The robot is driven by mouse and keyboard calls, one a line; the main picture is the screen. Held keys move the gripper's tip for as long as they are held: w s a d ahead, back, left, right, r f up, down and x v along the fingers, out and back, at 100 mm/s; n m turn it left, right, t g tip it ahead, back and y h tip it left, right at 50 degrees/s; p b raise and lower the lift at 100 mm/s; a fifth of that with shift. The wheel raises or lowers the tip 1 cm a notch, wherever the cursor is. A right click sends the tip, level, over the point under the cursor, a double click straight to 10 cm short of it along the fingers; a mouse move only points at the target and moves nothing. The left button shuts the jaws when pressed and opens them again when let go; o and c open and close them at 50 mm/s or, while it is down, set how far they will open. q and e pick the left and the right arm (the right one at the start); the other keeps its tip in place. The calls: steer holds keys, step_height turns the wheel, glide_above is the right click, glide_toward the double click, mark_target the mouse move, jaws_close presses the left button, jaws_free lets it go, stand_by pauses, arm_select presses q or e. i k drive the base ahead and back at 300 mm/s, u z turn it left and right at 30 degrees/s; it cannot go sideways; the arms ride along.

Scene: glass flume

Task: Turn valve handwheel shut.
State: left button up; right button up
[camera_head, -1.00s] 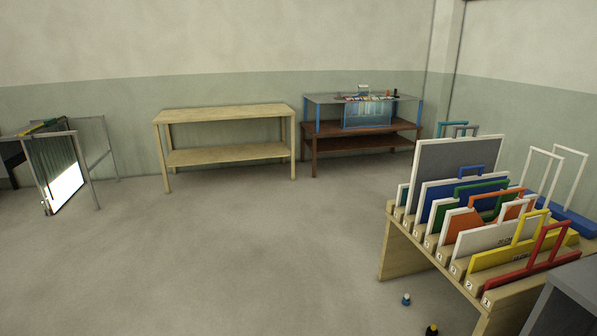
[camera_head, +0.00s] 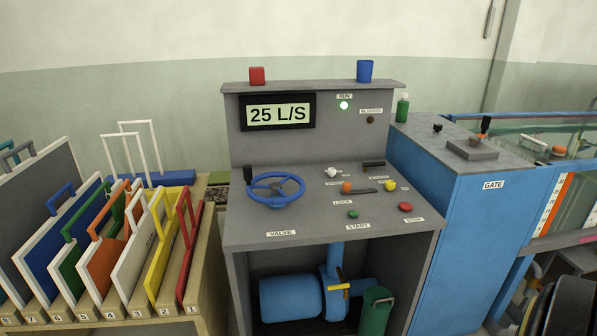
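The blue valve handwheel (camera_head: 274,188) lies on the left of the grey control desk (camera_head: 240,234), above the VALVE label (camera_head: 281,233). A dark knob (camera_head: 247,174) stands at its upper left rim. The display (camera_head: 278,112) on the panel behind reads 25 L/S. A lamp (camera_head: 344,105) under the RUN label glows pale green. Neither of my grippers shows in the view.
Green (camera_head: 353,214) and red (camera_head: 406,207) buttons sit on the desk's right, with a dark lever (camera_head: 364,190) behind them. A rack of coloured panels (camera_head: 195,285) stands left. A blue GATE cabinet (camera_head: 462,215) adjoins on the right.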

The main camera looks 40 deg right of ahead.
mark_target(276, 188)
steer(key=z, duration=0.6)
steer(key=i, duration=0.65)
steer(key=z, duration=0.45)
steer(key=k, duration=0.3)
steer(key=z, duration=0.25)
steer(key=i, duration=0.95)
steer(key=u, duration=0.65)
